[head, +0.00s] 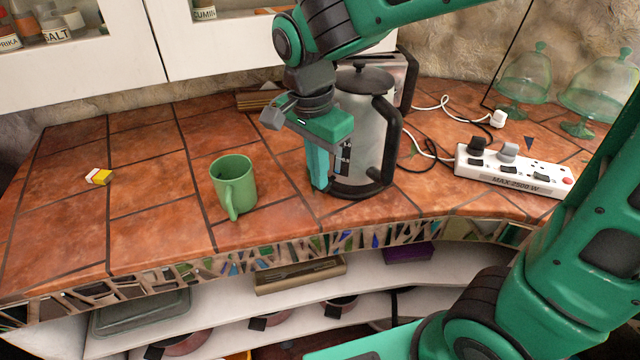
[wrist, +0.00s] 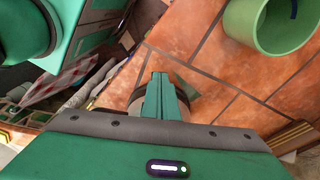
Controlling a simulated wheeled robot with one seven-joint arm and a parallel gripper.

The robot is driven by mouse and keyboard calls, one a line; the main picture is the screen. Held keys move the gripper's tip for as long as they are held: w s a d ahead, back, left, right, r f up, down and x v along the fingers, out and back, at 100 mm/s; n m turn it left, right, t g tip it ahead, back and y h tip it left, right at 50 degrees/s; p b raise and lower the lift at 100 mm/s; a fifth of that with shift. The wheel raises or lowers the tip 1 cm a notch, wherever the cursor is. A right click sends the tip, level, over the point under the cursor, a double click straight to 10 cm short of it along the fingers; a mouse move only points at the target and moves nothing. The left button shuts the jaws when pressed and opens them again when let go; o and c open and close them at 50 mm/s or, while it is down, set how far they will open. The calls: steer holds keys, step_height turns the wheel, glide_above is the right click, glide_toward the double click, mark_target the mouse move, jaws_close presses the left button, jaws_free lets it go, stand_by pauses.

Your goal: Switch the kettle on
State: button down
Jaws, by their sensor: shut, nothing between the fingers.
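The kettle (head: 368,115) is silver with a black lid, a black base and a black handle on its right side. It stands upright on the tiled counter, and a dark level window with marks shows on its front. My gripper (head: 320,187) points down in front of the kettle's left side and hides part of it. The fingers are together with nothing between them; they also show in the wrist view (wrist: 160,78). I cannot tell whether they touch the kettle. A curved dark edge behind the fingers in the wrist view may be the kettle's base. The kettle's switch is not clearly visible.
A green mug (head: 234,186) stands left of my gripper. A white power strip (head: 513,171) with plugs lies right of the kettle, with cables around it. A toaster (head: 405,72) is behind the kettle. A small yellow-and-white object (head: 98,177) lies at left. The left counter is mostly clear.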

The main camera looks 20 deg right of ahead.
steer(key=shift+f, duration=0.75)
steer(key=shift+s+a+r, duration=0.3)
steer(key=shift+s+a, duration=0.1)
steer(key=shift+a, duration=0.25)
steer(key=shift+s+a+r, duration=0.25)
steer(key=shift+s+a, duration=0.1)
steer(key=shift+a, duration=0.3)
steer(key=shift+r, duration=0.1)
step_height(320, 180, up, 10)
steer(key=a, duration=0.1)
steer(key=shift+s+r, duration=0.2)
steer(key=shift+r, duration=0.05)
